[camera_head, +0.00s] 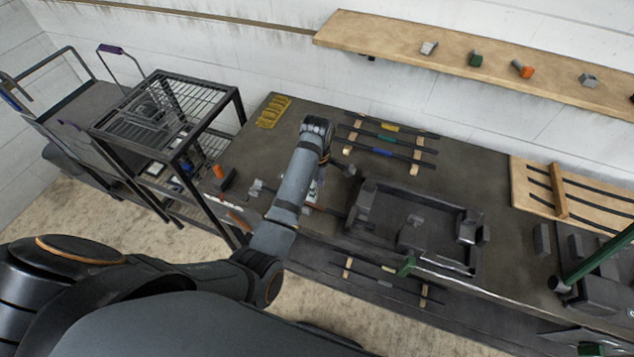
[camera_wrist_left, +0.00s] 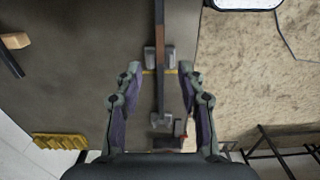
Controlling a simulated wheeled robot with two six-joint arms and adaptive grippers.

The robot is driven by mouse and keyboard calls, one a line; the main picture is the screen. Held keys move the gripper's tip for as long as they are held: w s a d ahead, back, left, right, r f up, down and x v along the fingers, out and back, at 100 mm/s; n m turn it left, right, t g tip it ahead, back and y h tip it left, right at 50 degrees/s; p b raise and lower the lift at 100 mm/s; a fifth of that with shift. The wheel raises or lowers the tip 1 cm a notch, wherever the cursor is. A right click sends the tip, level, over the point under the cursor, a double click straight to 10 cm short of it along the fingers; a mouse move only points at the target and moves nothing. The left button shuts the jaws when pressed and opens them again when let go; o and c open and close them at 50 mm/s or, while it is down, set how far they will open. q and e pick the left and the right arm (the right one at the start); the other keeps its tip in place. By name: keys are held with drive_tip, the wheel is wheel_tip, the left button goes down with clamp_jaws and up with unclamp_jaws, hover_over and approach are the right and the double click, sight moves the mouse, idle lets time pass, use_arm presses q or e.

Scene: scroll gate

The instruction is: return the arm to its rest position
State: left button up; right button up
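My left arm (camera_head: 297,180) reaches from the lower left over the dark workbench (camera_head: 262,135), its wrist bent down above the bench. In the wrist view my left gripper (camera_wrist_left: 161,78) is open, its two fingers well apart. A dark rod with a brown section (camera_wrist_left: 161,45) runs below and between the fingers, near the bench's front edge. The fingers do not appear to be closed on it. Grey blocks (camera_wrist_left: 150,58) stand either side of the rod. In the head view my forearm hides most of the gripper. My right gripper does not show.
A dark tray (camera_head: 362,203) with grey blocks lies right of my arm. Behind it are coloured bars on wooden strips (camera_head: 417,155). A wire rack (camera_head: 190,125) stands left, a wooden shelf (camera_head: 400,40) hangs behind, and a green pole (camera_head: 600,255) stands right.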

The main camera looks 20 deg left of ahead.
use_arm(q)
drive_tip(key=shift+r, duration=1)
